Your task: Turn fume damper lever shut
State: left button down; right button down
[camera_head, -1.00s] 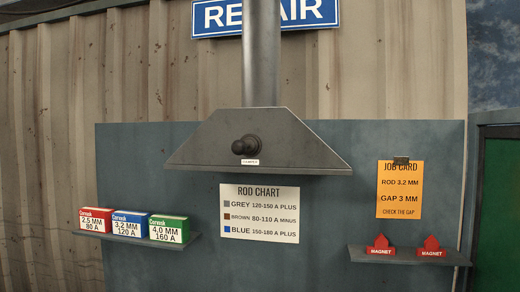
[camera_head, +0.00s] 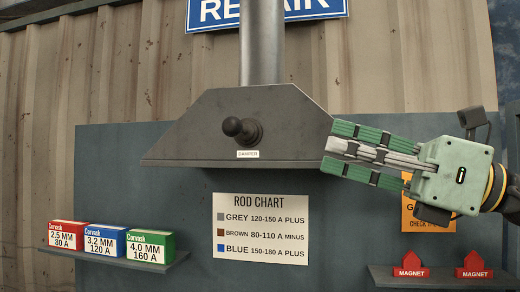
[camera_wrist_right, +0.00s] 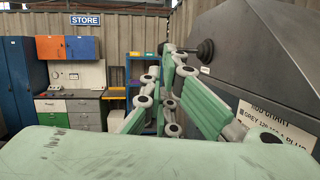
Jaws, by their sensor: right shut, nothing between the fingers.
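The fume damper lever (camera_head: 235,127) is a short dark lever with a round knob on the front of the grey fume hood (camera_head: 190,133). Its knob end points left and towards me, and a white DAMPER label sits just below. My right gripper (camera_head: 328,152) comes in from the right, fingers pointing left, at the hood's lower right corner. It is shut and empty, apart from the lever and to its right. In the right wrist view the lever (camera_wrist_right: 205,48) shows beyond the green fingers (camera_wrist_right: 168,62). My left gripper is not in view.
A rod chart (camera_head: 260,228) hangs below the hood. A shelf (camera_head: 112,262) with rod boxes is at lower left; another shelf (camera_head: 440,280) with two red magnets is at lower right. My right gripper partly covers the orange job card (camera_head: 425,222). The space before the lever is clear.

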aim_at(237, 129)
jog(key=w+a+r+p, duration=0.1)
jog(key=w+a+p, duration=0.1)
jog(key=a, duration=0.4)
jog(key=w+a+r+h+p, duration=0.1)
jog(key=w+a+r+p, duration=0.1)
jog(key=w+a+p, duration=0.1)
jog(key=a+p, duration=0.1)
jog(key=a, duration=0.1)
jog(key=shift+w+a+t, duration=0.3)
jog(key=shift+a+t, duration=0.1)
